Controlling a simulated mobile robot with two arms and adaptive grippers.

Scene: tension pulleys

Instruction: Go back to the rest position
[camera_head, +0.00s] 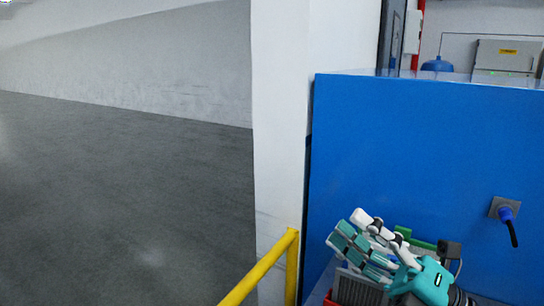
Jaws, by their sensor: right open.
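My right gripper (349,230), teal and white, shows at the lower right, in front of the blue panel (420,150). Its fingers point up and to the left, are open and hold nothing that I can see. The gripper and its wrist hide part of the things behind and below them. My left gripper is not in view. No pulley can be made out.
A grey ribbed thing (357,291) and a red edge (331,299) show below the gripper. A yellow rail (262,272) stands left of it, by a white pillar (280,120). A socket with a blue plug (506,211) is at right. The grey floor (120,200) is clear.

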